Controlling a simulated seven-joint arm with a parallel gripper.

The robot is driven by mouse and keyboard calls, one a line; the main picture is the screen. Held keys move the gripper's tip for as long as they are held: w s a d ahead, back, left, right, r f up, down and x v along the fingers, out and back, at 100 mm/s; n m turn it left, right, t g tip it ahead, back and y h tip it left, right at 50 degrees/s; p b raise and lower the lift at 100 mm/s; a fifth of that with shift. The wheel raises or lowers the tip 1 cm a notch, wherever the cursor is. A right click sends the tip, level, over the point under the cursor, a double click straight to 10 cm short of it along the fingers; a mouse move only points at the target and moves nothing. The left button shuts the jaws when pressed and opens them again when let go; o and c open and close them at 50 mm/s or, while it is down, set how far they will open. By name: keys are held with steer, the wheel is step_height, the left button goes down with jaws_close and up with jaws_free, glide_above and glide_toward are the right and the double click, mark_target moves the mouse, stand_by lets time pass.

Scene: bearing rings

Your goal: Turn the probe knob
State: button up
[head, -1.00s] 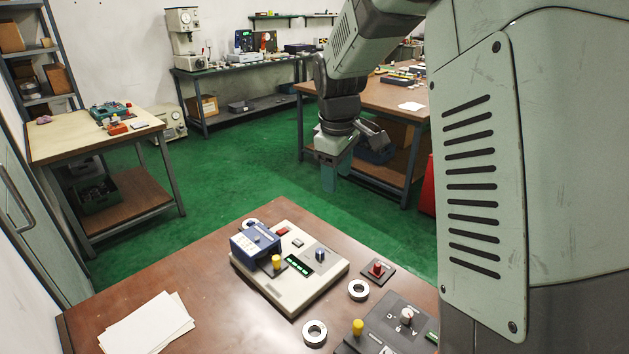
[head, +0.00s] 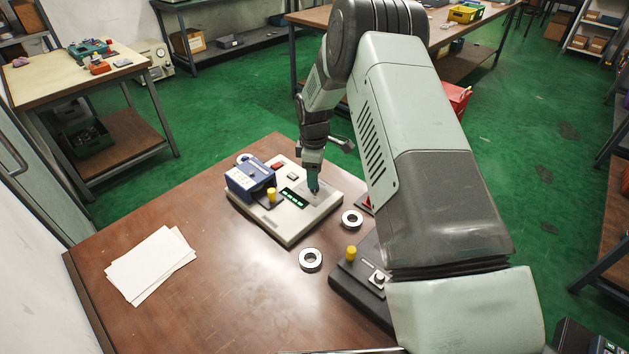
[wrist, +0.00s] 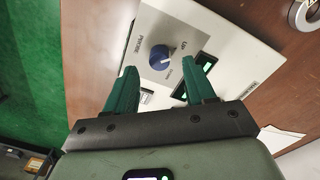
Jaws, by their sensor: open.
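The probe knob (wrist: 161,58) is a round blue knob with a pale mark on its top, on the cream panel (wrist: 219,34) beside the printed word PROBE. My gripper (wrist: 168,65) is open and empty, its green fingers on either side of the knob in the wrist view. Whether they touch it cannot be told. In the head view my gripper (head: 313,186) points down over the right part of the cream instrument (head: 285,238), and the knob is hidden behind it.
A blue block (head: 250,180), a yellow knob (head: 271,195) and a green display (head: 293,198) sit on the instrument. Metal rings (head: 311,260) (head: 352,220) lie to its right. A dark box (head: 350,285) is partly behind my arm. Papers (head: 150,264) lie left; the table's front is clear.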

steer(key=shift+f, duration=1.65)
jaws_close()
